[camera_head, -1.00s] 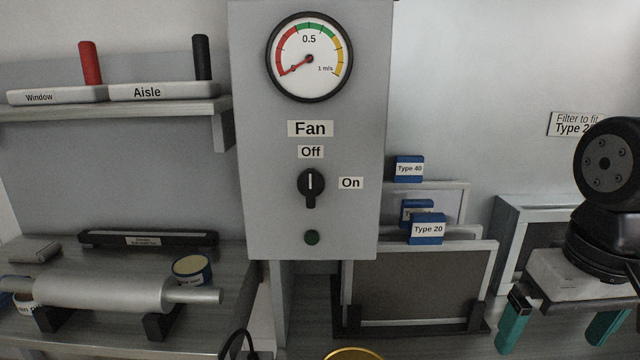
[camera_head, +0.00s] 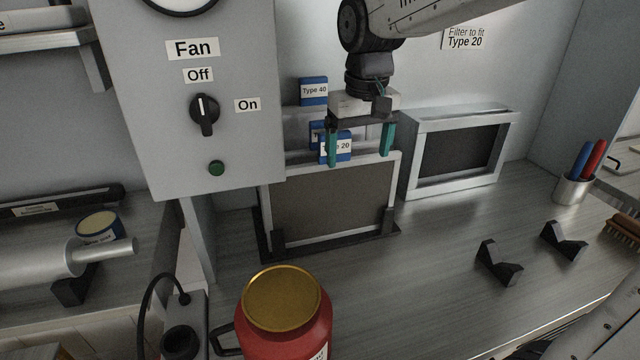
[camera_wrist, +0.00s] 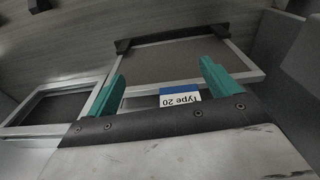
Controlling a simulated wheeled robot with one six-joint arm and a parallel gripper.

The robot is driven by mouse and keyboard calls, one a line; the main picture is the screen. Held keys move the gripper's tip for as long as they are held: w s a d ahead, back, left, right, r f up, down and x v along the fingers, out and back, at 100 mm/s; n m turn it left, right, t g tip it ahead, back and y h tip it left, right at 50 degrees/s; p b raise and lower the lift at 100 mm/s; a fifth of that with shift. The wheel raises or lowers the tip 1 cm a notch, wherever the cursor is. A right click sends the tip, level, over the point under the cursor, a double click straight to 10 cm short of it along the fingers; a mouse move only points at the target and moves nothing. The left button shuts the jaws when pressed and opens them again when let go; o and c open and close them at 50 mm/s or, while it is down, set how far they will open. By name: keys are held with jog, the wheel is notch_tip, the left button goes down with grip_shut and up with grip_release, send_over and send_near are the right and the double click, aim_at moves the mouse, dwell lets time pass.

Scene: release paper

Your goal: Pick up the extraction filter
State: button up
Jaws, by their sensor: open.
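Framed filters stand upright in a black rack (camera_head: 392,229). The front one, the Type 20 filter (camera_head: 330,205), has a grey frame, a dark brown panel and a blue-and-white tag (camera_head: 341,146) on its top edge. Behind it, a Type 40 tag (camera_head: 313,90) and another, partly hidden blue tag show. My gripper (camera_head: 360,158) is open, pointing down, with teal fingers on either side of the Type 20 tag near the top edge. In the wrist view the tag (camera_wrist: 180,96) lies between the fingers; I cannot tell whether they touch the frame.
A metal housing (camera_head: 410,150) stands right of the rack, below a sign (camera_head: 465,38) reading "Filter to fit Type 20". The grey fan panel (camera_head: 250,60) is close on the left. A red jar (camera_head: 290,330) stands in front. Black brackets (camera_head: 497,262) sit on the bench at right.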

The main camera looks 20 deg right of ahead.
jog(key=shift+t, duration=0.4)
jog(key=w, duration=0.2)
jog(key=w+a+r, duration=0.1)
jog(key=w, duration=0.4)
jog(key=shift+w+a+r, duration=0.2)
jog(key=shift+w+a, duration=0.1)
jog(key=shift+a, duration=0.1)
jog(key=w+r+t, duration=0.1)
jog(key=w+r, duration=0.2)
jog(key=w, duration=0.1)
jog(key=shift+m, duration=0.3)
jog(key=x, duration=0.7)
jog(key=shift+w+a+f, duration=0.1)
jog(key=shift+w+a, duration=0.15)
jog(key=shift+w, duration=0.2)
jog(key=c, duration=1.4)
jog(key=shift+c, duration=1.2)
